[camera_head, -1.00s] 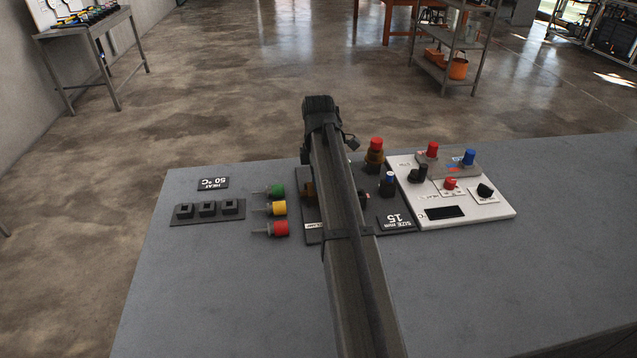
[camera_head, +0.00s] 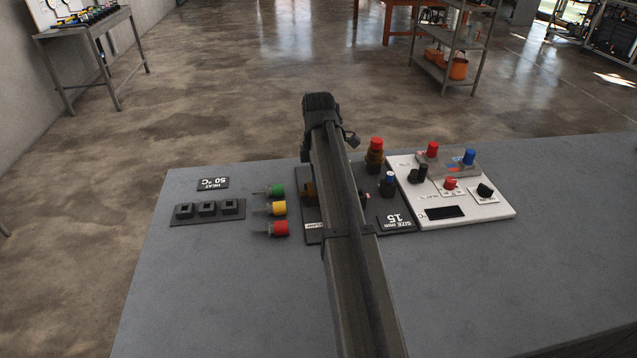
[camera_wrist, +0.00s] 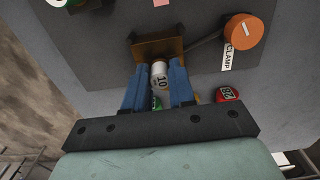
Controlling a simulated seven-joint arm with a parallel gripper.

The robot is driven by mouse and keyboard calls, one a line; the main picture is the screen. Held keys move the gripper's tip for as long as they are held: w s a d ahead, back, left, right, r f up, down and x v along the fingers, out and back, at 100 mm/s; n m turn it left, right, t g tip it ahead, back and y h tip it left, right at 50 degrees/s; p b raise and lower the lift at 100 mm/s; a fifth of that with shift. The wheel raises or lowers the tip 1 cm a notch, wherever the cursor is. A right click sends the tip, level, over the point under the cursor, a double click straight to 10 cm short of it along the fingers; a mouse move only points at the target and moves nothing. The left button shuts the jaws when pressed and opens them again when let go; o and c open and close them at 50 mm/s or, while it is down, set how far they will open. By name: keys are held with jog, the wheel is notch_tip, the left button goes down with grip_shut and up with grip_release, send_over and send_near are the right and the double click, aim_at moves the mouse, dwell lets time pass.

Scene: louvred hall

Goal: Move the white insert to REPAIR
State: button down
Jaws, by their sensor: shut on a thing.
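In the wrist view, my gripper (camera_wrist: 160,70) has its blue fingers closed on the sides of a small white cylinder marked 10, the white insert (camera_wrist: 159,77). The insert's far end is at a copper-brown bracket (camera_wrist: 150,48). I cannot tell whether it sits in the bracket or just in front of it. In the head view my arm hides the gripper and the insert; only an edge of the bracket (camera_head: 308,190) shows beside it. No marking reading REPAIR can be made out.
An orange knob (camera_wrist: 243,31) labelled CLAMP stands by the bracket. Green (camera_head: 276,190), yellow (camera_head: 279,208) and red (camera_head: 280,228) handled pieces lie left of my arm, near a black holder (camera_head: 207,211). A white panel (camera_head: 470,214) with knobs is right. The front table is clear.

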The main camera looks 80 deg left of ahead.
jog(key=shift+r, duration=0.1)
jog(key=shift+r, duration=3.7)
jog(key=w+d+r, duration=0.2)
jog(key=w+d, duration=0.3)
jog(key=w, duration=0.5)
jog(key=shift+a+f, duration=0.15)
jog(key=shift+f, duration=3.25)
jog(key=shift+f, duration=0.5)
